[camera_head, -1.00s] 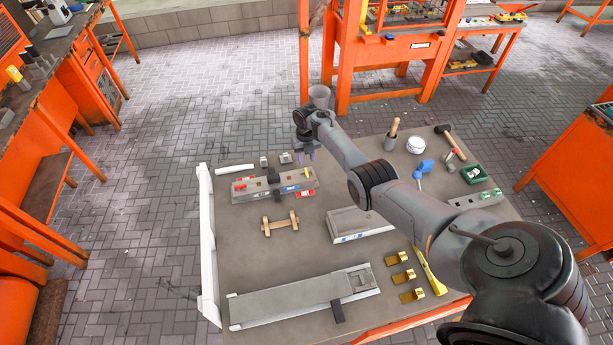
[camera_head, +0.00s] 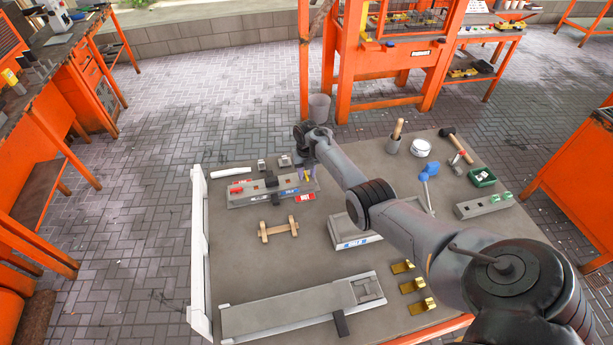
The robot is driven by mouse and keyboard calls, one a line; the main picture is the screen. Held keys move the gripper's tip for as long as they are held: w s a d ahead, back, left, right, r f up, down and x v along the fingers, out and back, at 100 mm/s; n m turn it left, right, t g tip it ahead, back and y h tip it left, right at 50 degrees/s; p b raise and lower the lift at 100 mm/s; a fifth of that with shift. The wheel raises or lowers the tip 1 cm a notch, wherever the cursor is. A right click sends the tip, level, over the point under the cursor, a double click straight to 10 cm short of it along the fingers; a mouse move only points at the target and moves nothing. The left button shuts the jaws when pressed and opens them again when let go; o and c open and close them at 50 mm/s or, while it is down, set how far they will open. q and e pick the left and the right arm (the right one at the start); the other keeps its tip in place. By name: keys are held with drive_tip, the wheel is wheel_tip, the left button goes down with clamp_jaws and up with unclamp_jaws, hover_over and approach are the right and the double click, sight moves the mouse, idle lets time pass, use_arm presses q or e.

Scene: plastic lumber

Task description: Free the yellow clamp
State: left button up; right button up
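A grey plastic board (camera_head: 248,196) lies at the back left of the table. A small yellow piece, seemingly the yellow clamp (camera_head: 307,177), shows at its right end. My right gripper (camera_head: 306,171) points down at that end, right at the yellow piece. The fingers are small and partly merge with the yellow piece, so I cannot tell whether they are open or shut, or whether they touch it. A black clamp (camera_head: 271,180) sits across the middle of the board. My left gripper is not in view.
Several brass brackets (camera_head: 411,286), a long grey board (camera_head: 275,311) and a wooden piece (camera_head: 278,229) lie nearer the front. A white rail (camera_head: 199,245) edges the left side.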

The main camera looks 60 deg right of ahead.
clamp_jaws()
drive_tip(key=shift+n, duration=0.5)
drive_tip(key=shift+f+n+b, duration=0.1)
drive_tip(key=shift+n+b, duration=0.35)
drive_tip(key=shift+n, duration=1.35)
